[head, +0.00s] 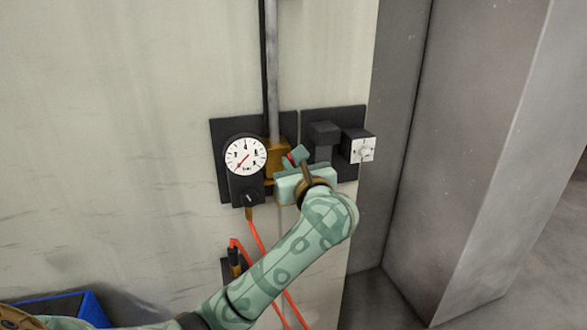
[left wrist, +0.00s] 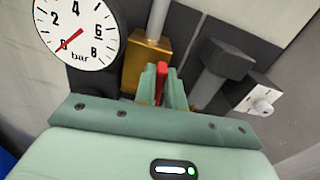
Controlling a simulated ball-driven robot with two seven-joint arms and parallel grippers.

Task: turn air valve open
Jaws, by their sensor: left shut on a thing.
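The air valve is a brass body (head: 276,154) on a dark wall plate, with a grey pipe running up from it; the brass body also shows in the left wrist view (left wrist: 145,65). Its red handle (left wrist: 160,82) sticks out between the green fingers of my left gripper (left wrist: 162,85), which is shut on it. In the head view the left gripper (head: 297,160) is at the right side of the brass body, and only a bit of red shows. The pressure gauge (head: 246,156) left of the valve has its red needle pointing lower left, near 0 bar (left wrist: 77,35). My right gripper is not in view.
Right of the valve, a second dark plate carries a dark block (head: 323,134) and a box with a white dial (head: 363,149). An orange hose (head: 257,237) hangs below the gauge. A grey pillar (head: 470,160) stands at the right. A blue bin (head: 62,306) is lower left.

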